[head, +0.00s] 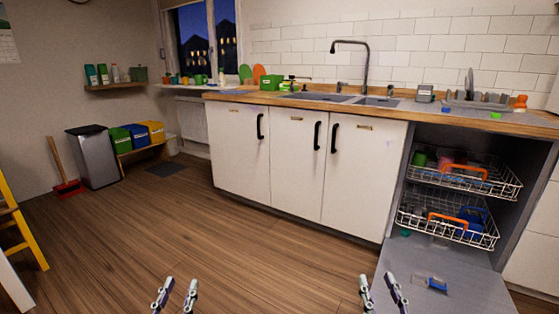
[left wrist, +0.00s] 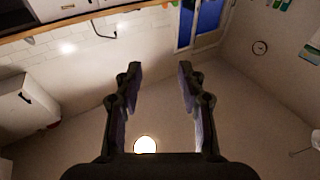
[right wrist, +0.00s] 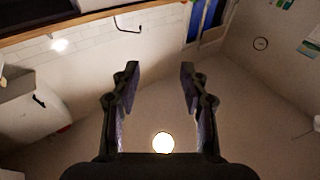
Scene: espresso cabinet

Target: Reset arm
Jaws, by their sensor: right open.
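My left gripper (head: 177,294) is at the bottom of the head view, left of centre. Its fingers are apart and nothing is between them. The left wrist view also shows its two dark fingers (left wrist: 160,85) spread and empty. My right gripper (head: 382,292) is at the bottom of the head view, right of centre, also open and empty. Its spread fingers show in the right wrist view (right wrist: 160,85). Both grippers touch nothing that I can see. Both wrist views look up past the fingers at the walls and ceiling.
White cabinets (head: 294,161) stand under a wooden worktop (head: 395,106) with a sink. At right a dishwasher is open, its door (head: 455,285) lowered, with two loaded racks (head: 447,215). A grey bin (head: 93,157) and a red broom (head: 69,187) stand at left. The middle floor is clear.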

